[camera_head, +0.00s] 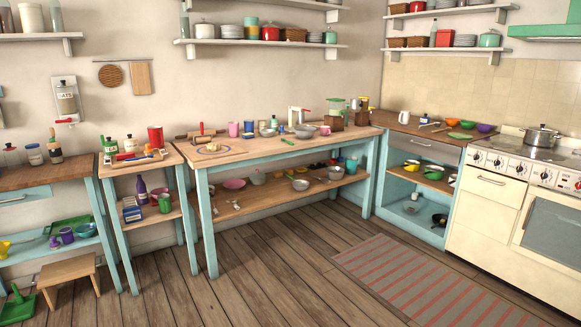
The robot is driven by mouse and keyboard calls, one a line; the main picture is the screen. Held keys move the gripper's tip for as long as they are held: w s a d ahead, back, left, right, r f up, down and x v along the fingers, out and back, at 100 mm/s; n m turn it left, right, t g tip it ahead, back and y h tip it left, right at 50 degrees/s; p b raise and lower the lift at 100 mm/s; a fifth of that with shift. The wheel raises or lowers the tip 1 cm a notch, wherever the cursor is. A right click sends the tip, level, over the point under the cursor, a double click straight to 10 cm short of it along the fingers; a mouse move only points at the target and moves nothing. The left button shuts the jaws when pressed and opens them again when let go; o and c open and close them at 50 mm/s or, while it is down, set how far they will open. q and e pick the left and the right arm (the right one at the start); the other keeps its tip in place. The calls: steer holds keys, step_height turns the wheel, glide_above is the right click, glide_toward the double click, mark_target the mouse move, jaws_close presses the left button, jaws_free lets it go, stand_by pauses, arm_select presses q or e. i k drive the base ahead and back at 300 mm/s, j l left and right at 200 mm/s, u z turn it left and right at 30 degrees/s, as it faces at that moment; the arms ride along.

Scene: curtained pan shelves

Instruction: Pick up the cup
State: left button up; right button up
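Several cup-like things are in view, and I cannot tell which one is the cup. A pink cup (234,129) stands upright at the back of the long wooden table (275,149). A small blue cup or tin (248,127) is just right of it. Another pinkish cup (325,130) stands farther right on the same table. A green mug (165,203) is on the lower shelf of the small table at left. A purple cup (66,235) is on the low shelf at far left. Neither of my grippers is in view.
A stool (68,270) and green dustpan (18,302) stand at lower left. A striped rug (420,284) lies at right before the stove (500,215). The wooden floor (270,285) in front of the tables is clear. Bowls and a cutting board crowd the long table.

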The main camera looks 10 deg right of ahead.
mark_target(325, 130)
steer(key=i+l+z, duration=0.4)
steer(key=i, duration=0.65)
steer(key=i+z, duration=0.35)
steer(key=i, duration=0.7)
steer(key=i+u, duration=0.1)
steer(key=i, duration=0.35)
steer(key=i+l+u, duration=0.1)
steer(key=i, duration=0.35)
steer(key=i+l+u, duration=0.15)
steer(key=i, duration=0.3)
steer(key=i+l+u, duration=0.1)
steer(key=i, duration=0.35)
steer(key=i+l+u, duration=0.1)
steer(key=i+l, duration=0.15)
steer(key=i, duration=0.2)
